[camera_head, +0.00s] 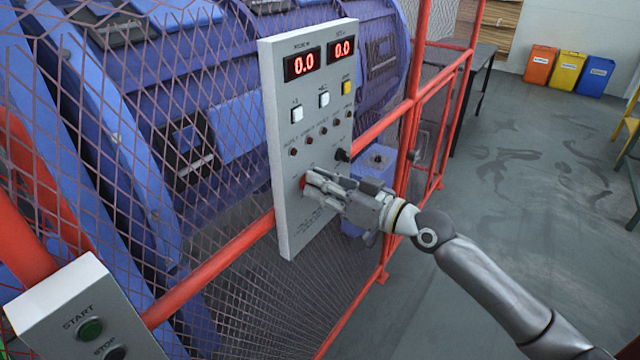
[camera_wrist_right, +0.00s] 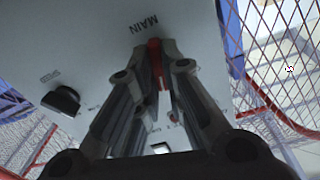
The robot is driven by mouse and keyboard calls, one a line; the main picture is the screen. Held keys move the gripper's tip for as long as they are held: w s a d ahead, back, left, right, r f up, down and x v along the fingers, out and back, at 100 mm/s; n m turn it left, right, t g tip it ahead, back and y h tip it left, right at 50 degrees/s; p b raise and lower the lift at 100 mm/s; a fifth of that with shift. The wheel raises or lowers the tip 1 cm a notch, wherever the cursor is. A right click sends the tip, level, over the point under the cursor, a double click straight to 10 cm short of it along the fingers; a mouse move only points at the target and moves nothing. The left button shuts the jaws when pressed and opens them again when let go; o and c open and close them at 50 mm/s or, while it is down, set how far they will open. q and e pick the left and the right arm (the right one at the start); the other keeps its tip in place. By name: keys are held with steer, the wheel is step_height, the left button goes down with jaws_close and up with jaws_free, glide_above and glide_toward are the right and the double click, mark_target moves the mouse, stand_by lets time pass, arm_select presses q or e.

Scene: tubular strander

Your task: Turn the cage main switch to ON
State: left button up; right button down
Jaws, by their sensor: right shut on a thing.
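The white control panel (camera_head: 290,195) is fixed to the red cage frame and shows two red displays reading 0.0. The red main switch (camera_head: 303,183) is low on the panel. In the right wrist view the red switch handle (camera_wrist_right: 155,62) stands under the word MAIN, between the fingers. My right gripper (camera_head: 309,186) is shut on it at the panel; its fingertips also show in the right wrist view (camera_wrist_right: 154,50). The fingers hide part of the switch and its position marks. My left gripper is not in view.
A black speed knob (camera_head: 342,155) sits beside the switch, close to my right gripper. A grey START/STOP box (camera_head: 55,300) is at the lower left. Red rails (camera_head: 215,268) and wire mesh surround the blue machine (camera_head: 235,125). The floor (camera_head: 520,200) at right is open.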

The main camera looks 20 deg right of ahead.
steer(key=m+p, duration=0.1)
steer(key=m, duration=0.5)
steer(key=shift+w+d, duration=0.1)
steer(key=shift+f+m, duration=0.1)
steer(key=shift+m, duration=0.3)
stand_by(0.3)
steer(key=c, duration=1.5)
jaws_free()
steer(key=shift+c, duration=0.2)
steer(key=v, duration=1.2)
steer(key=shift+d, duration=0.1)
